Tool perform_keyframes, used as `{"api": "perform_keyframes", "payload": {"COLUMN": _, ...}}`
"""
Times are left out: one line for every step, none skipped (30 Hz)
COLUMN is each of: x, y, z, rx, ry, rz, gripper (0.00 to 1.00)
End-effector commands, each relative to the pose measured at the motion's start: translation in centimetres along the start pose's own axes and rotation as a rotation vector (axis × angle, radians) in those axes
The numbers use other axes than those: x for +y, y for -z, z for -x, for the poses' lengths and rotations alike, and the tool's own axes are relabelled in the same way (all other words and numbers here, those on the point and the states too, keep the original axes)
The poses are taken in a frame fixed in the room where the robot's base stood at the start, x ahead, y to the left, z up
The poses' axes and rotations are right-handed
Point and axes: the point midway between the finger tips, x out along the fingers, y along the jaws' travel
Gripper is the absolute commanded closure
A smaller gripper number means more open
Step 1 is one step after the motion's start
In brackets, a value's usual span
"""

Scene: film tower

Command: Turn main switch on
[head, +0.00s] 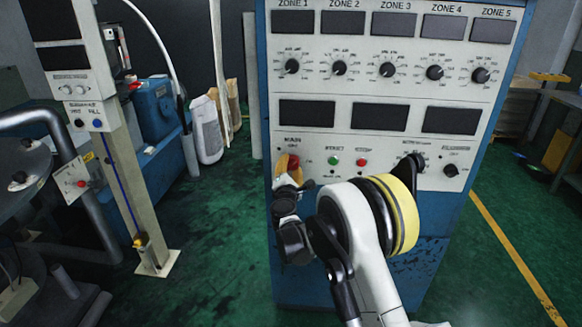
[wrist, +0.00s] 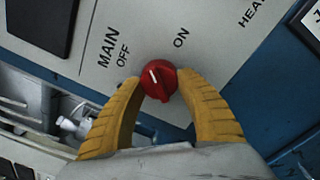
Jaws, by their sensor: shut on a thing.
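The main switch (wrist: 160,78) is a red round knob on the grey-white panel, with "OFF" and "ON" printed around it. Its white mark points up and left, nearer the "OFF" label than the "ON" label. My gripper (wrist: 158,88) is shut on this knob, with one yellow ridged finger on each side of it. In the head view the red knob (head: 293,162) shows at the left of the lower control row. My gripper (head: 288,178) reaches it from the front, and my wrist partly hides that area.
The blue control cabinet (head: 268,120) carries dials, dark displays, a green button (head: 334,160) and a red button (head: 361,163) right of the switch. A black dial (head: 451,170) is farther right. A pale post (head: 125,180) stands at left. Green floor is clear between it and the cabinet.

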Motion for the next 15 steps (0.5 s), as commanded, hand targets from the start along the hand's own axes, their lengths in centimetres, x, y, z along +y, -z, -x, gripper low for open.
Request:
{"api": "perform_keyframes", "payload": {"x": 0.01, "y": -0.01, "z": -0.05, "rx": -0.002, "ry": 0.0, "rz": -0.043, "gripper": 0.88}}
{"api": "perform_keyframes", "payload": {"x": 0.02, "y": -0.01, "z": -0.05, "rx": -0.004, "ry": 0.0, "rz": -0.072, "gripper": 0.88}}
{"api": "perform_keyframes", "payload": {"x": 0.04, "y": -0.01, "z": -0.05, "rx": -0.005, "ry": -0.001, "rz": -0.109, "gripper": 0.88}}
{"api": "perform_keyframes", "payload": {"x": 0.05, "y": -0.01, "z": -0.05, "rx": -0.007, "ry": -0.001, "rz": -0.138, "gripper": 0.88}}
{"api": "perform_keyframes", "payload": {"x": 0.06, "y": -0.01, "z": -0.05, "rx": -0.008, "ry": -0.001, "rz": -0.167, "gripper": 0.88}}
{"api": "perform_keyframes", "payload": {"x": 0.08, "y": -0.02, "z": -0.05, "rx": -0.009, "ry": -0.001, "rz": -0.204, "gripper": 0.88}}
{"api": "perform_keyframes", "payload": {"x": 0.09, "y": -0.02, "z": -0.05, "rx": -0.011, "ry": -0.002, "rz": -0.232, "gripper": 0.88}}
{"api": "perform_keyframes", "payload": {"x": 0.11, "y": -0.02, "z": -0.05, "rx": -0.012, "ry": -0.002, "rz": -0.261, "gripper": 0.88}}
{"api": "perform_keyframes", "payload": {"x": 0.13, "y": -0.02, "z": -0.05, "rx": -0.013, "ry": -0.002, "rz": -0.299, "gripper": 0.88}}
{"api": "perform_keyframes", "payload": {"x": 0.14, "y": -0.02, "z": -0.05, "rx": -0.014, "ry": -0.003, "rz": -0.327, "gripper": 0.88}}
{"api": "perform_keyframes", "payload": {"x": 0.16, "y": -0.02, "z": -0.05, "rx": -0.016, "ry": -0.003, "rz": -0.355, "gripper": 0.88}}
{"api": "perform_keyframes", "payload": {"x": 0.18, "y": -0.02, "z": -0.05, "rx": -0.017, "ry": -0.003, "rz": -0.393, "gripper": 0.88}}
{"api": "perform_keyframes", "payload": {"x": 0.19, "y": -0.02, "z": -0.05, "rx": -0.018, "ry": -0.004, "rz": -0.421, "gripper": 0.88}}
{"api": "perform_keyframes", "payload": {"x": 0.21, "y": -0.02, "z": -0.05, "rx": -0.019, "ry": -0.004, "rz": -0.449, "gripper": 0.88}}
{"api": "perform_keyframes", "payload": {"x": 0.23, "y": -0.01, "z": -0.05, "rx": -0.02, "ry": -0.004, "rz": -0.486, "gripper": 0.88}}
